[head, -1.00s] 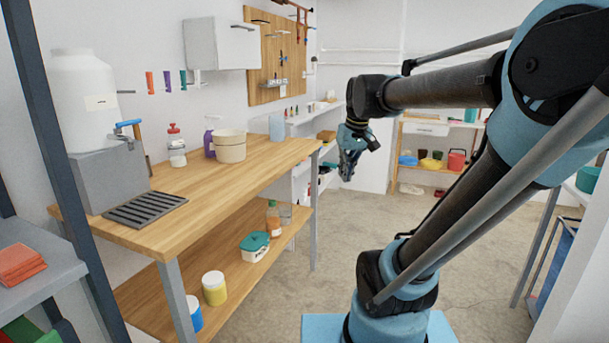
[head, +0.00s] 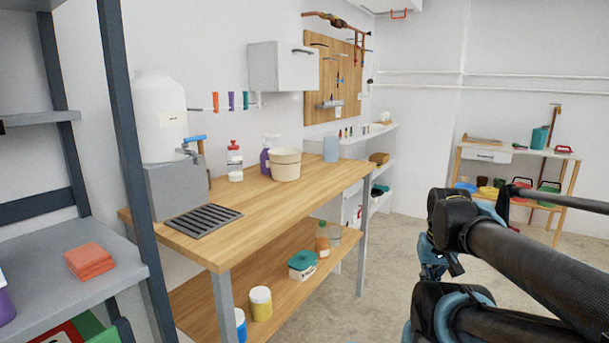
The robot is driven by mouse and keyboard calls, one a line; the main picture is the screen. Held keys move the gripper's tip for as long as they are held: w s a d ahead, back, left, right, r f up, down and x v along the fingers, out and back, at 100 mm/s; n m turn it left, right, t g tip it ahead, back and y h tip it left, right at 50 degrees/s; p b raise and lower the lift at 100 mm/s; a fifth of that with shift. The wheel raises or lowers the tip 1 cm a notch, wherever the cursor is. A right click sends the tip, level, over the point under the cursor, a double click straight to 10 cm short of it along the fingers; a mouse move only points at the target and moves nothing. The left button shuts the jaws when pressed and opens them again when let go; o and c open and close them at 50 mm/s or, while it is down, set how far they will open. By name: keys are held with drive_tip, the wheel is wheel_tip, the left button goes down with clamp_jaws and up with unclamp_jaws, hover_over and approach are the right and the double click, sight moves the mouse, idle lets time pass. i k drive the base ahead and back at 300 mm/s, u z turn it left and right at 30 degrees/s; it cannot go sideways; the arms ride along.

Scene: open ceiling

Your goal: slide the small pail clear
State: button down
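A beige pail (head: 285,167) with a wide rim stands upright on the wooden workbench (head: 290,195). A purple spray bottle (head: 268,155) stands close behind it on the left, and a translucent blue container (head: 330,148) stands to its right. My gripper (head: 432,271) is at the lower right, over the floor, well apart from the pail and the bench. It is small and partly hidden by my arm, so I cannot tell if its fingers are open or shut.
A water jug (head: 160,105) on a grey stand and a slotted drain tray (head: 202,221) occupy the bench's left end. A grey shelf unit (head: 60,285) is at the near left. Green and red containers (head: 550,193) sit on a far rack. Open floor lies right of the bench.

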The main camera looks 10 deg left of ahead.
sight(284, 162)
drive_tip(key=k, duration=0.35)
drive_tip(key=u, duration=0.35)
drive_tip(key=i, duration=1.2)
drive_tip(key=u, duration=0.15)
